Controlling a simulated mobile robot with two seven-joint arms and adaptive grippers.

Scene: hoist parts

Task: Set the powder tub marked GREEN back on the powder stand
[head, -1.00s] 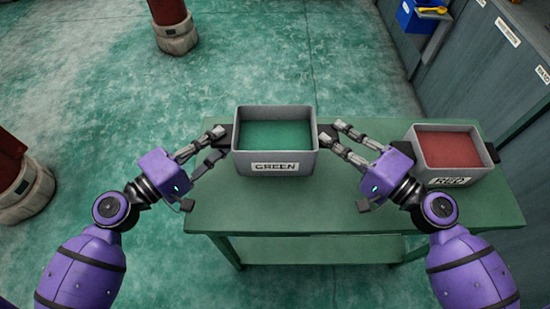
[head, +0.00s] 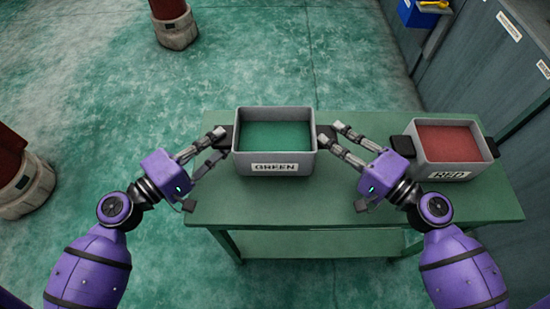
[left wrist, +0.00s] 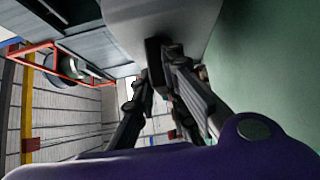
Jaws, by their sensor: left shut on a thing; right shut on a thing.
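The grey powder tub marked GREEN (head: 275,169) holds green powder and is upright between my two grippers in the head view. My left gripper (head: 219,144) is shut on the dark handle at its left side. My right gripper (head: 331,134) is shut on its right side handle, which is partly hidden by the fingers. The left wrist view shows the grey tub wall (left wrist: 185,18) and dark handle (left wrist: 153,58) by the fingers. The tub is over the left part of the green stand (head: 300,206). I cannot tell whether its base touches the top.
A grey tub marked RED (head: 449,175) with red powder stands on the right of the stand, close to my right gripper. Grey cabinets (head: 490,70) and a blue box (head: 420,16) are at the right. Red posts with pale bases (head: 176,30) stand on the floor.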

